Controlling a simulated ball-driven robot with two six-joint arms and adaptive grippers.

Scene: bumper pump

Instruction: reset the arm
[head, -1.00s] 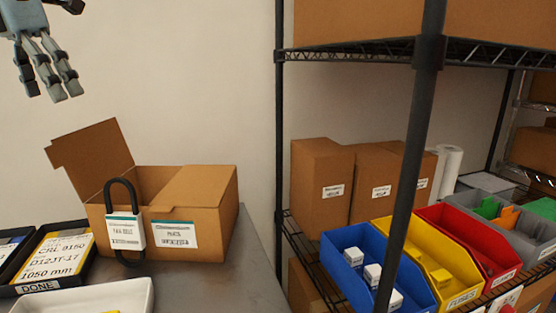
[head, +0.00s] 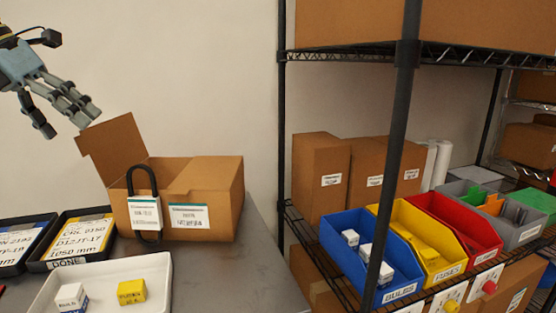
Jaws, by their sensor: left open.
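My left gripper (head: 68,122) is in the upper left of the head view. Its fingers are spread open, with nothing between them, and they hang in the air in front of the wall. They appear above and left of an open cardboard box (head: 222,208) on the grey table. I cannot tell how far apart they are in depth. My right gripper is not in view.
A black belt loop with a tag (head: 144,213) stands at the box front. A white tray (head: 146,268) holds a white box (head: 71,297) and a yellow box (head: 131,291). Black trays (head: 74,263) lie left. A wire shelf with coloured bins (head: 365,255) stands right.

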